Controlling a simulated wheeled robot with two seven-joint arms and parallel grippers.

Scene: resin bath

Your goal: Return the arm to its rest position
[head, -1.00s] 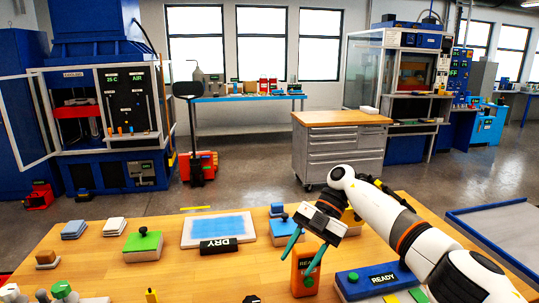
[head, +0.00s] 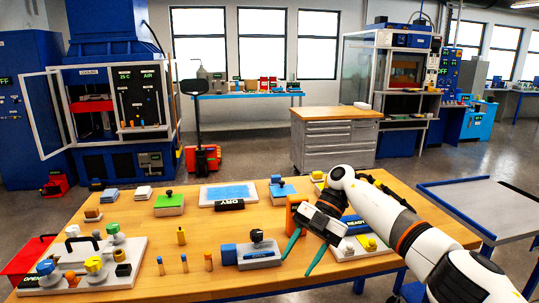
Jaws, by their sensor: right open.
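My right arm comes in from the right over the wooden table (head: 190,270). My right gripper (head: 304,258) has two green fingers spread apart, open and empty, pointing down and to the left. It shows in front of an orange block (head: 294,214) and a blue panel marked READY (head: 353,222), partly hiding both. Whether it touches anything cannot be told. My left gripper is out of view.
A grey block with a dark knob (head: 258,249) is left of the gripper. A DRY tray (head: 228,191) lies at the table's back. A white board with several knobs (head: 88,262) and a red lid (head: 27,257) are at left. A low grey bench (head: 480,205) stands right.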

